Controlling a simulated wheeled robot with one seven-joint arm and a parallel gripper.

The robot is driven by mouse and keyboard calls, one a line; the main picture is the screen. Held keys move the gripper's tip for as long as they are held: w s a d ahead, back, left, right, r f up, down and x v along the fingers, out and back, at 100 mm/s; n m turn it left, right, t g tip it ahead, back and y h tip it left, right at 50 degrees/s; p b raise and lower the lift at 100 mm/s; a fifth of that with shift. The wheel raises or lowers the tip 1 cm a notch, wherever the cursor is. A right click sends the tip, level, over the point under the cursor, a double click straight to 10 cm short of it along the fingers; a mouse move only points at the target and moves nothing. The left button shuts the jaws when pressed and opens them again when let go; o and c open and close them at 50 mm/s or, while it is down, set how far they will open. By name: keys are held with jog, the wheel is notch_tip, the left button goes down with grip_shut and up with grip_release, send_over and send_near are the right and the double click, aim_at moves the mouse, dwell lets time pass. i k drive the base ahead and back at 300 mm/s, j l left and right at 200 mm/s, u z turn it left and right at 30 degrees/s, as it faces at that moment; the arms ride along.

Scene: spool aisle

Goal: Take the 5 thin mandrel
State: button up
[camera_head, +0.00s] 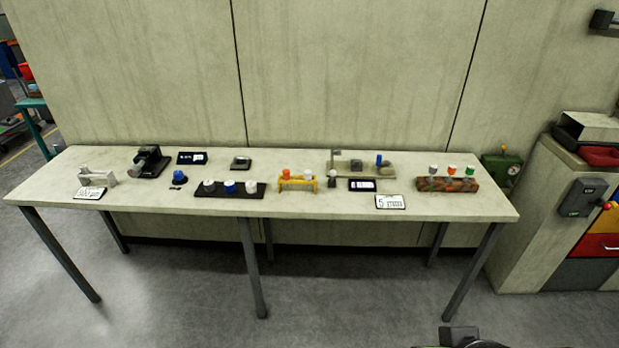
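A white card with a large "5" (390,202) lies at the front edge of the long table (300,207), right of the middle. Behind it is a beige fixture board (362,169) with grey blocks and a small blue piece (379,159). A small upright post with a pale round top (332,177) stands at its left front. I cannot tell which piece is the thin mandrel at this size. A dark part, probably of my own arm, shows at the bottom edge, right of the middle. No gripper fingers show.
Capped spools stand on a black rack (229,193), a yellow rack (296,184) and a rusty block (446,185). A black clamp-like device (149,163) and a white stand (98,178) are at left. A cabinet (548,215) stands at right. The floor in front is clear.

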aim_at(470, 169)
jog(key=i+l, duration=1.55)
jog(key=l, duration=0.25)
